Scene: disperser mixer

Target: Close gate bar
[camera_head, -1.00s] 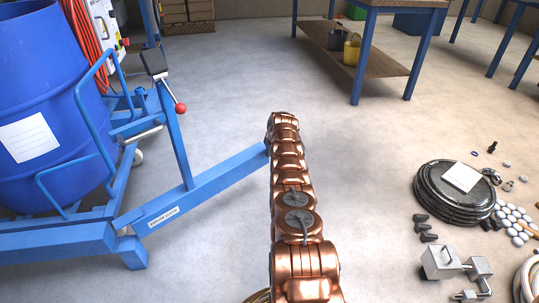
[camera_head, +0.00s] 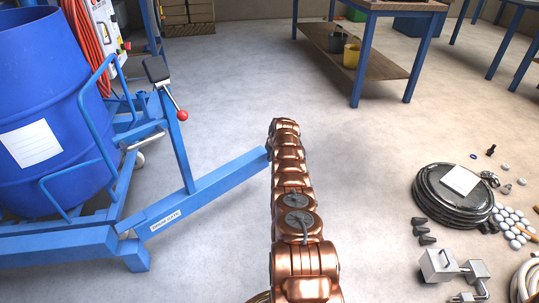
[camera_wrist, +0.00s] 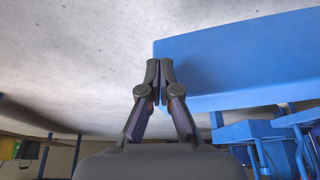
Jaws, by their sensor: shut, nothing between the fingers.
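The gate bar (camera_head: 215,185) is a long blue beam with a white label reading something like "DRUM GATE". It slants out from the blue drum frame (camera_head: 60,242) at left, and its far end meets the outline of my arm. In the wrist view the bar (camera_wrist: 240,65) fills the upper right, its end corner just behind my fingertips. My gripper (camera_wrist: 159,68) is shut and empty, its tips overlapping the bar's end in the picture; whether they touch cannot be told. In the head view my arm hides the fingers.
A blue drum (camera_head: 45,110) stands in the frame, beside a post with a red ball knob (camera_head: 182,115). A coiled black hose (camera_head: 452,195), a grey metal block (camera_head: 440,265) and small loose parts lie right. A workbench (camera_head: 370,50) stands behind. The middle floor is clear.

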